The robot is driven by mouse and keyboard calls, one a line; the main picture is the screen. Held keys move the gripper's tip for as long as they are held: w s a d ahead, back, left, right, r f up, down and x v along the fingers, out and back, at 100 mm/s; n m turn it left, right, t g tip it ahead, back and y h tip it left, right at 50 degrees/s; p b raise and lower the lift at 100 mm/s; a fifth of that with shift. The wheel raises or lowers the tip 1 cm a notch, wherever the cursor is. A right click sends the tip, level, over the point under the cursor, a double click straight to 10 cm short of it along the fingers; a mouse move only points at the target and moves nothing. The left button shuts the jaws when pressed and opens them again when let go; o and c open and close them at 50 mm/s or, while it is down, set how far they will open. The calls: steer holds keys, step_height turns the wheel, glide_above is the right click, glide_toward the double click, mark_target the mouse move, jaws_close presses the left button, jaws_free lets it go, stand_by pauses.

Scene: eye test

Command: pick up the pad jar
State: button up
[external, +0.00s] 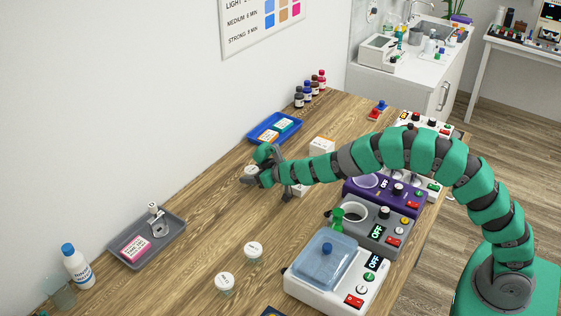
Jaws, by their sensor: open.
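Three small jars with white lids show in the external view. One jar (250,170) is at my gripper (262,168), close to or between the fingers; I cannot tell whether they touch. My gripper is open and low over the wooden table. A second jar (253,251) stands nearer the camera, and a third jar (225,283) stands to its lower left. The lid labels are too small to read, so I cannot tell which is the pad jar. My fingers partly hide the first jar.
A blue tray (258,139) with boxes lies behind my gripper. A grey tray (178,252) and a white bottle (76,265) are at left. Devices, including a blue-lidded one (325,262), a grey one (392,236) and a purple one (400,205), line the right edge.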

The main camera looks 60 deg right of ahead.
mark_target(252, 169)
steer(key=shift+w+f, duration=0.3)
steer(key=shift+w, duration=0.3)
steer(key=shift+c, duration=0.3)
steer(key=c, duration=1)
step_height(252, 169, up, 10)
steer(key=p, duration=0.4)
steer(key=shift+r+p, duration=0.1)
steer(key=shift+p, duration=0.2)
